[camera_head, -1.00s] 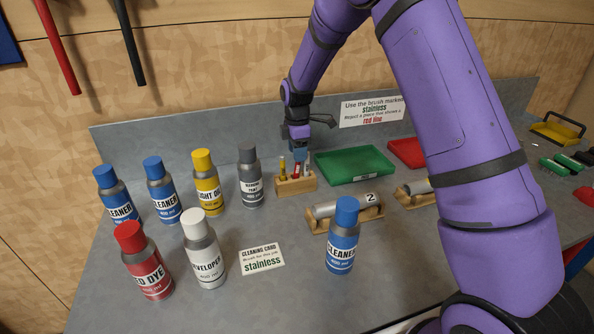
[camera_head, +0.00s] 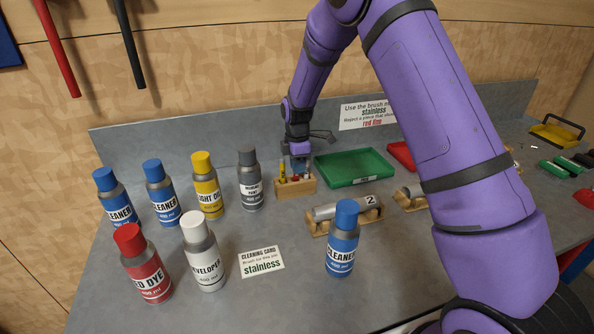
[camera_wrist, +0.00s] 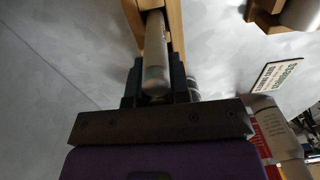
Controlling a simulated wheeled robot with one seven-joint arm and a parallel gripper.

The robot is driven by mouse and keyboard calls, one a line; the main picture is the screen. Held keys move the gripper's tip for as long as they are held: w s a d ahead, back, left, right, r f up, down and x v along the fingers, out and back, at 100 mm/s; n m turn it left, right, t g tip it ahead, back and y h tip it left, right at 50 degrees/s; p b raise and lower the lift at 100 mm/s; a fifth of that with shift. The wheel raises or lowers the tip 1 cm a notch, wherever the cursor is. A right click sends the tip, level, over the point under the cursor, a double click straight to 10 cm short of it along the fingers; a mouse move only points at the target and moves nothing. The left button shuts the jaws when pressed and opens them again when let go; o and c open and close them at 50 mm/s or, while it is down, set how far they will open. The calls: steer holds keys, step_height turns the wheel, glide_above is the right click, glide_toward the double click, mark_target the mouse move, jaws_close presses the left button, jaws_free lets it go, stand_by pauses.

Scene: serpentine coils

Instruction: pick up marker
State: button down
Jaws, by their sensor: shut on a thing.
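My gripper (camera_head: 301,170) is pointed down at the right part of this block. In the wrist view my gripper (camera_wrist: 158,88) is shut on a grey cylindrical marker (camera_wrist: 155,50), which lines up with the wooden block. The arm and fingers hide most of the marker in the head view. I cannot tell whether its lower end is clear of the block.
A green tray (camera_head: 354,180) is close on the right. A grey bottle (camera_head: 250,192) stands close on the left, with several other bottles beyond. A numbered cylinder (camera_head: 345,206) rests on a wooden cradle in front. A cleaning card (camera_head: 261,263) lies on the bench.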

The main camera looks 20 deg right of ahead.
steer(key=r, duration=1)
steer(key=shift+s+d, duration=0.25)
steer(key=shift+s, duration=0.1)
steer(key=s+d+r+h, duration=0.1)
steer(key=s+d, duration=0.3)
steer(key=s, duration=0.3)
steer(key=s+d+r+h, duration=0.15)
steer(key=s+d, duration=0.25)
steer(key=s, duration=0.4)
steer(key=shift+y, duration=0.35)
steer(key=shift+s+d+f, duration=0.1)
steer(key=shift+s+f, duration=0.15)
steer(key=shift+f, duration=1.1)
steer(key=shift+s+d+f, duration=0.1)
steer(key=shift+s+f, duration=0.1)
steer(key=shift+f, duration=1.15)
steer(key=shift+f, duration=0.45)
steer(key=shift+w, duration=0.4)
step_height(320, 180, up, 6)
steer(key=shift+f, duration=0.1)
steer(key=shift+a, duration=0.1)
